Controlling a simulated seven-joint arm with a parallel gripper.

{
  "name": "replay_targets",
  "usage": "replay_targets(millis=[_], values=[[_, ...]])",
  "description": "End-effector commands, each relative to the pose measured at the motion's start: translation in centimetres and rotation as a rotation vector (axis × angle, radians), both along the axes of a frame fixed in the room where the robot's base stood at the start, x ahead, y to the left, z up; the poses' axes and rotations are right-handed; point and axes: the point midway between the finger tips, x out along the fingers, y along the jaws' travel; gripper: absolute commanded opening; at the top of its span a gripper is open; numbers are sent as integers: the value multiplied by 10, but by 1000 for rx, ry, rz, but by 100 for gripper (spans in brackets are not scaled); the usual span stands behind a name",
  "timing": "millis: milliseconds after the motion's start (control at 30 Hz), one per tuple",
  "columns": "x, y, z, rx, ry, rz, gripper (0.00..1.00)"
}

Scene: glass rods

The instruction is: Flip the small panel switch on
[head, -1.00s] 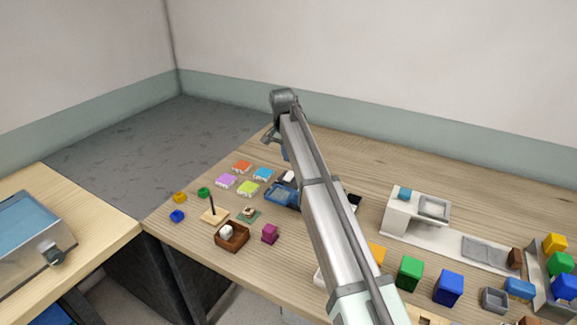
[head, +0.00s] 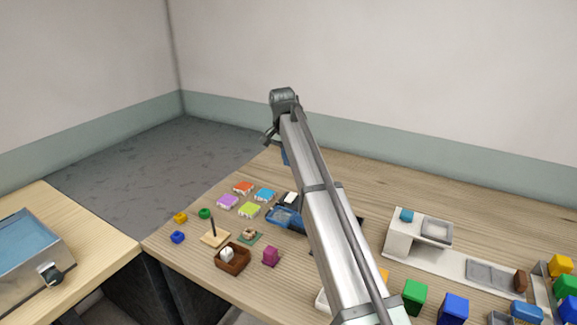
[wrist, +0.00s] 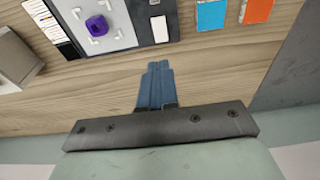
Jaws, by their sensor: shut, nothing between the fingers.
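My gripper shows in the wrist view (wrist: 157,85) with its blue fingers together and nothing between them, above bare wood. In the head view only a bit of blue finger shows beside my arm near the table's far edge. I cannot tell for certain which item is the panel switch. A dark panel with a white piece (wrist: 160,29) lies ahead of the fingers in the wrist view, apart from them; it also shows in the head view (head: 290,199). Beside it in the wrist view is a grey plate with a purple knob-like piece (wrist: 97,26). No switch position is readable.
A white stand (head: 400,240) and coloured blocks (head: 453,308) are to the right. My arm hides the middle. The far table strip is bare.

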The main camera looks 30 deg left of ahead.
Motion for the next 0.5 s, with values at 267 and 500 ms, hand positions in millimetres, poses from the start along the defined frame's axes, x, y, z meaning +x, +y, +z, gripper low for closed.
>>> replay_targets(millis=[267,500], values=[[8,3,3,0,1,1,0],[9,2,-6,-1,2,1,0]])
